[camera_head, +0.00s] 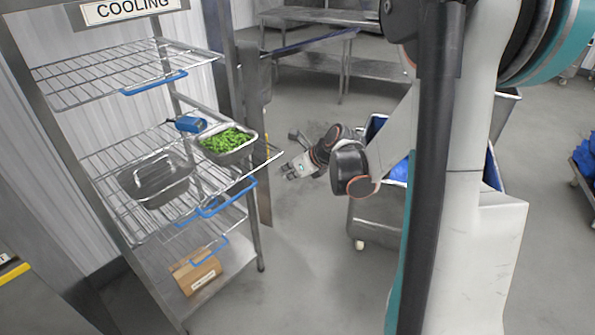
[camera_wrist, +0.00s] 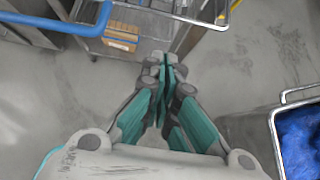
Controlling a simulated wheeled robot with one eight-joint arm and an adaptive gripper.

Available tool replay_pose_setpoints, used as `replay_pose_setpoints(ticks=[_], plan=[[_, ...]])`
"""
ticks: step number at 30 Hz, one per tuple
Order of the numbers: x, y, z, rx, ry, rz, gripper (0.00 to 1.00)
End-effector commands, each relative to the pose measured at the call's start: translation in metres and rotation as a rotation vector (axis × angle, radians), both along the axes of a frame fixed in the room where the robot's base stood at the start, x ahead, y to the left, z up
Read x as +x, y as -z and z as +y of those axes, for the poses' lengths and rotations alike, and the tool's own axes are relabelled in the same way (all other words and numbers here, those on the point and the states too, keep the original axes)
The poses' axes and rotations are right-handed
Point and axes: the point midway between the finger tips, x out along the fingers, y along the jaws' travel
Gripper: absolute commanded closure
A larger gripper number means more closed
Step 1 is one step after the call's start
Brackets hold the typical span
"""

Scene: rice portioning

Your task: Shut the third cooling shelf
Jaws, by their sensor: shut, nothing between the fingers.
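The cooling rack stands at left in the head view under a "COOLING" sign (camera_head: 127,9). A wire shelf at mid height (camera_head: 265,157) carries trays and sticks out towards the right, with a blue handle (camera_head: 228,200) on its front edge. Below it a lower wire shelf with a blue handle (camera_head: 210,252) is partly hidden. I cannot tell for sure which counts as the third. My gripper (camera_head: 291,171) is shut and empty, just right of the mid-height shelf's outer corner, apparently apart from it. In the wrist view my gripper (camera_wrist: 163,62) points towards the rack, and a blue handle (camera_wrist: 60,22) crosses the upper left.
On the mid-height shelf stand a tray of green vegetables (camera_head: 228,141), a steel tray (camera_head: 155,182) and a blue item (camera_head: 190,124). The top wire shelf (camera_head: 110,68) is empty. A cardboard box (camera_head: 197,271) lies on the bottom. A steel cart (camera_wrist: 275,150) with blue contents stands close at right.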

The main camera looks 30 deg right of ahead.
Motion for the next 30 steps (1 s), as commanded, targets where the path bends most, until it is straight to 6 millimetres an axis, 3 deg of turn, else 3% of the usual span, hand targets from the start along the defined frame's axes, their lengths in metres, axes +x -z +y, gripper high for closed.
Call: replay_pose_setpoints(ticks=[3, 12, 30], plan=[[0.016, 0.019, 0.006, 0.0, -0.003, 0.001, 1.0], [0.048, 0.015, 0.016, -0.002, -0.001, 0.001, 1.0], [0.056, 0.015, 0.019, -0.001, -0.002, 0.0, 1.0]])
